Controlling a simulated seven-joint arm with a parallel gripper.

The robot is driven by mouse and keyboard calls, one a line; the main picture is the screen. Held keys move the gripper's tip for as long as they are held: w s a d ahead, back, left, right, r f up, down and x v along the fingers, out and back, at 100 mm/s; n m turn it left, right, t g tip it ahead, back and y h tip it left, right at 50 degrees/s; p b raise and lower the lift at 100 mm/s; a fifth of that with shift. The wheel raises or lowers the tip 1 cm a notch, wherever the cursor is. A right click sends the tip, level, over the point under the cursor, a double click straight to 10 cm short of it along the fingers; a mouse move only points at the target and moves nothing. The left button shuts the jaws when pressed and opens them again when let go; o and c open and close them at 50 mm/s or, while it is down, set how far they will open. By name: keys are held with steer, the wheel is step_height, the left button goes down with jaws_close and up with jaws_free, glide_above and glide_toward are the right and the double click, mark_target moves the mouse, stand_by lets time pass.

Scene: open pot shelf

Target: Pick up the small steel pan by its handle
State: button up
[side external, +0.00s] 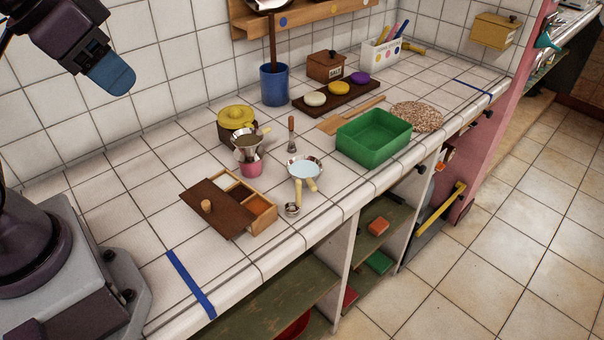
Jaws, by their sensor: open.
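The small steel pan (305,168) sits on the white tiled counter near its front edge, in the middle of the picture. Its inside looks pale blue. Two short cream pieces (312,185) stick out from its near side toward the counter edge; I cannot tell whether both belong to its handle. My gripper (112,76) is open at the upper left, high above the counter and far from the pan. One blue fingertip shows clearly; the other finger is hidden or hard to make out. Nothing shows in the gripper.
A small steel cup (292,209) and a wooden box with a brown lid (212,207) stand near the pan. A funnel on a pink cup (250,167), a yellow-lidded pot (236,118) and a green tray (374,136) surround it. The front counter edge drops to open shelves.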

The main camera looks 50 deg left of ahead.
steer(key=c, duration=0.4)
steer(key=n+g+h, duration=0.4)
steer(key=n+g, duration=0.4)
steer(key=n, duration=0.4)
glide_above(311, 181)
steer(key=a, duration=0.2)
steer(key=f, duration=2.6)
steer(key=shift+w+d+f, duration=0.1)
steer(key=shift+w+f, duration=0.1)
steer(key=shift+w, duration=0.2)
steer(key=shift+x, duration=2.6)
